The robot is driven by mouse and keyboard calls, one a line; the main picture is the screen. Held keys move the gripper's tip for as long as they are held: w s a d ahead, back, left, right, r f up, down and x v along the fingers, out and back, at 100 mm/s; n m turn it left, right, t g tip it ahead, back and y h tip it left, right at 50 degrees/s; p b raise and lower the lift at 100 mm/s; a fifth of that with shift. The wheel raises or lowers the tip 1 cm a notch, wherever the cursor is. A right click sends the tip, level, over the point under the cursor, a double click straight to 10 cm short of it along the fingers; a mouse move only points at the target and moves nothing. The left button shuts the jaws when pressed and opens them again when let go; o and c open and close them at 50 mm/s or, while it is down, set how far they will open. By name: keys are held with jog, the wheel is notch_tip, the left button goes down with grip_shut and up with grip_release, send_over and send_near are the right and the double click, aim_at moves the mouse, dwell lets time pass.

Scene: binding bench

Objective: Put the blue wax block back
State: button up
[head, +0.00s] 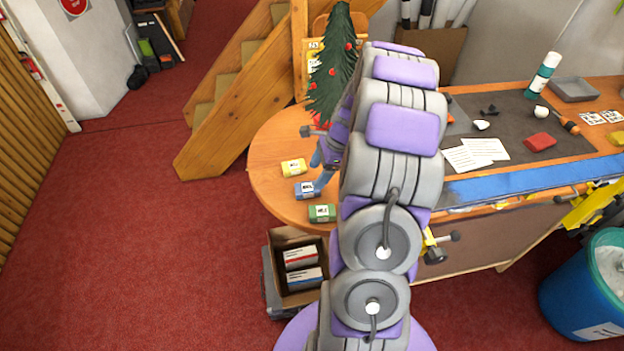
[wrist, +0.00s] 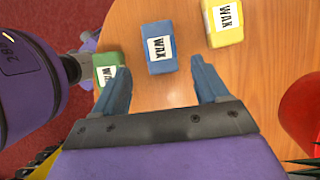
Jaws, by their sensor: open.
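The blue wax block (head: 306,190) lies on the round wooden table (head: 268,150), between a yellow wax block (head: 293,168) and a green wax block (head: 322,213). In the wrist view the blue block (wrist: 160,48) is just ahead of the fingertips, within the gap between them. My gripper (wrist: 157,75) is open and empty, with its left finger overlapping the green block (wrist: 107,66) in the picture. The yellow block (wrist: 222,22) is ahead of the right finger. In the head view my arm hides part of the gripper.
A small tree (head: 335,70) stands at the table's back. The bench (head: 520,125) at right holds papers, a red block (head: 540,142) and a bottle (head: 543,75).

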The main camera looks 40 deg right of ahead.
notch_tip(320, 180, up, 5)
jog(key=s, duration=0.1)
jog(key=s+a+r+n+g, duration=0.1)
jog(key=s+a+r+n, duration=0.25)
jog(key=a, duration=0.45)
jog(key=s+a+r+n+g+h, duration=0.1)
jog(key=s+a+r+n, duration=0.15)
jog(key=a+n, duration=0.35)
jog(key=s+a+r+n+g, duration=0.15)
jog(key=a+r+n, duration=0.25)
jog(key=a, duration=0.5)
jog(key=s+a+n+h, duration=0.1)
jog(key=s+a+n, duration=0.2)
jog(key=s+n, duration=0.2)
jog(key=s+a+r+n+h, duration=0.1)
jog(key=s+a+n, duration=0.3)
jog(key=s, duration=0.7)
jog(key=shift+s+n+g+h+p, duration=0.3)
jog(key=shift+s+n+g+h, duration=0.15)
jog(key=shift+n, duration=0.5)
jog(key=shift+d, duration=0.1)
jog(key=f+b, duration=0.2)
jog(key=b, duration=0.1)
jog(key=shift+d+f, duration=0.2)
jog(key=shift+f, duration=0.15)
